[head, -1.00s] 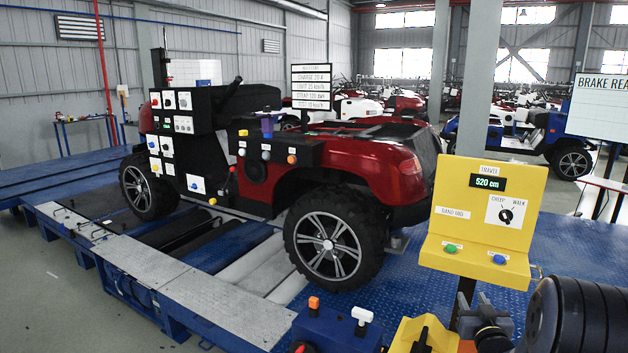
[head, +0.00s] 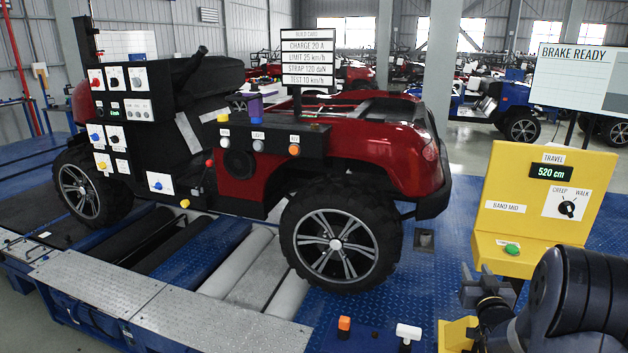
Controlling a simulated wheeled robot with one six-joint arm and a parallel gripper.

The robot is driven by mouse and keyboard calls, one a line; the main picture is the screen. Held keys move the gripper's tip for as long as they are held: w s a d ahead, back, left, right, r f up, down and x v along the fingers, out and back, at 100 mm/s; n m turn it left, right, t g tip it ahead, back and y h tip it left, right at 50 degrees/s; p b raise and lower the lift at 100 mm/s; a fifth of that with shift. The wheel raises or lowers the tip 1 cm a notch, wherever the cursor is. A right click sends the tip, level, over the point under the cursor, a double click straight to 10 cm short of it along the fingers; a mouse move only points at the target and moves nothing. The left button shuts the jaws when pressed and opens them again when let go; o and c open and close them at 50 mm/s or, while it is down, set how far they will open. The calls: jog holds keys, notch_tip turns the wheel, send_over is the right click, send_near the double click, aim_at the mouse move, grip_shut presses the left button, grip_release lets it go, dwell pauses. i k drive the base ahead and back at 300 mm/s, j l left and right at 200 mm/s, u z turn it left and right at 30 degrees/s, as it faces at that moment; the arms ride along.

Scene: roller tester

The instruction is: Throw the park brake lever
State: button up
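A red and black vehicle (head: 372,143) stands with its wheels on the roller bed. A lever with a red knob (head: 210,163) shows on its dark side, above a yellow knob (head: 185,204). A black lever-like handle (head: 190,63) rises by the seat. No label shows which of these is the park brake lever. My gripper (head: 472,288) is at the lower right, in front of the yellow panel and well apart from the vehicle. Its fingers are small and dark, and I cannot tell whether they are open.
The yellow panel (head: 597,172) reads TRAVEL 520 cm, with a creep/walk knob and a green button (head: 512,249). A "BRAKE READY" board (head: 572,68) stands behind it. An orange-topped control (head: 344,324) and a white-handled one (head: 408,333) are low in front.

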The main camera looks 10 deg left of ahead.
aim_at(209, 163)
jog(key=i+j, duration=0.2)
jog(key=j, duration=0.4)
jog(key=i+j, duration=0.25)
jog(key=j, duration=0.4)
jog(key=i+j, duration=0.2)
jog(key=j, duration=0.4)
jog(key=i+j, duration=0.2)
jog(key=j, duration=0.4)
jog(key=i+j, duration=0.25)
jog(key=j, duration=0.35)
jog(key=i+j, duration=0.2)
jog(key=j, duration=0.45)
jog(key=i+j, duration=0.2)
jog(key=j, duration=0.4)
jog(key=i+j, duration=0.25)
jog(key=j, duration=0.35)
